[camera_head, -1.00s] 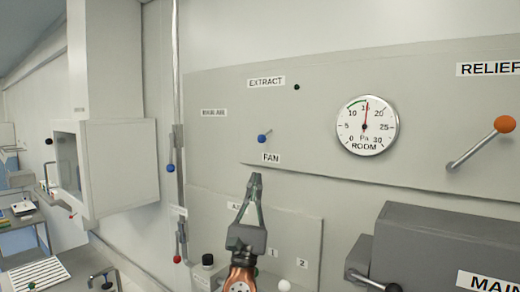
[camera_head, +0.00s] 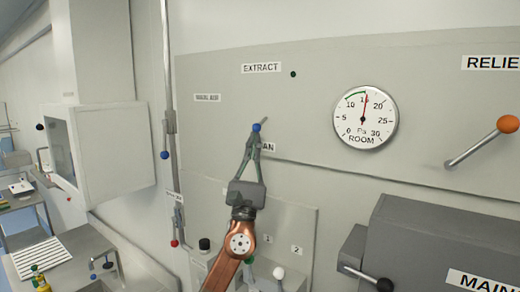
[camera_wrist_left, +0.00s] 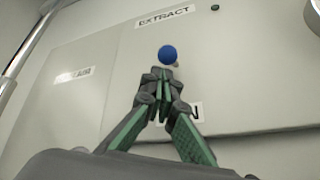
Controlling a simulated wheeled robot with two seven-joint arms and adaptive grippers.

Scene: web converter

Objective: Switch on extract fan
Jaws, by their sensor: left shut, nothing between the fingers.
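The extract fan switch is a small lever with a blue ball (camera_head: 256,127) on the grey wall panel, between the EXTRACT label (camera_head: 261,68) and the partly covered FAN label (camera_head: 267,147). The blue ball (camera_wrist_left: 167,55) also shows in the left wrist view, just beyond the fingertips. My left gripper (camera_head: 254,138) is shut and empty, its tips right below the ball. I cannot tell whether they touch it. A small dark green lamp (camera_head: 293,74) sits right of the EXTRACT label. My right gripper is not in view.
A round ROOM pressure gauge (camera_head: 364,117) is right of the switch. An orange-knobbed lever (camera_head: 508,124) sticks out under the RELIEF label. A grey box (camera_head: 430,240) juts out at lower right. A vertical pipe (camera_head: 170,100) and a white cabinet (camera_head: 118,150) stand at left.

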